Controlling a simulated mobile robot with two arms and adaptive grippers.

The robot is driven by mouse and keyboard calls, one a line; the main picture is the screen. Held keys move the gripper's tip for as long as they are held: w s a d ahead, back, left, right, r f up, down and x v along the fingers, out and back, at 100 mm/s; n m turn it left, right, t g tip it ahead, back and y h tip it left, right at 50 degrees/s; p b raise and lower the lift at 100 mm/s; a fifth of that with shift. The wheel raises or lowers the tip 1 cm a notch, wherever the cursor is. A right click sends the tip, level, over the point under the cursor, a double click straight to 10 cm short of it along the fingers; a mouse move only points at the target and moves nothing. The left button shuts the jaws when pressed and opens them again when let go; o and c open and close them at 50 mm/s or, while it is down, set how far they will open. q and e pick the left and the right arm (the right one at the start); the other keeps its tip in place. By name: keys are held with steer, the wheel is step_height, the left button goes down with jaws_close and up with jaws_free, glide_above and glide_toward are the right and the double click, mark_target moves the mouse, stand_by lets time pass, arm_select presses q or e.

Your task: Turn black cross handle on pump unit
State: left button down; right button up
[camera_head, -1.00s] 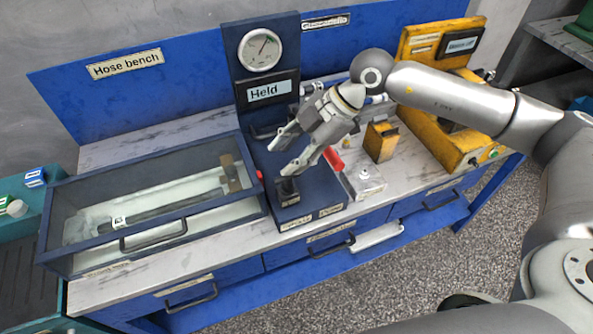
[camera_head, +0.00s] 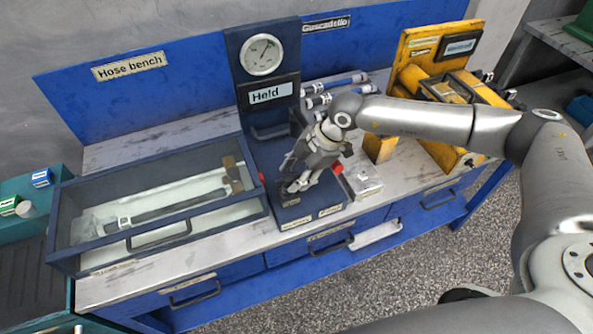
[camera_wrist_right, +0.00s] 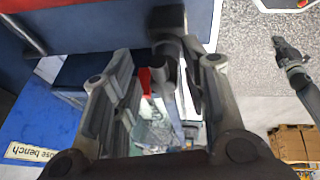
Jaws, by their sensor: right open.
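The pump unit (camera_head: 286,74) is a dark blue stand with a round gauge and a display reading "Held". Its black handle (camera_head: 288,197) is low on the front of the unit's base, mostly hidden by my right gripper. My right gripper (camera_head: 291,178) points down with its fingers at the handle. In the right wrist view, a dark part (camera_wrist_right: 168,20), which looks like the handle, shows at the far end between the open fingers of my right gripper (camera_wrist_right: 160,62). I cannot tell whether the fingers touch it.
A glass-lidded case (camera_head: 155,198) holding a hose stands left of the pump unit. A red part (camera_head: 338,167) is close beside my right gripper. A small metal block (camera_head: 363,182) and a yellow machine (camera_head: 440,85) stand to the right. Hose fittings (camera_head: 335,85) lie behind.

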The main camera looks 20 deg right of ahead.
steer(key=shift+f, duration=0.15)
steer(key=c, duration=0.9)
steer(key=shift+o, duration=0.2)
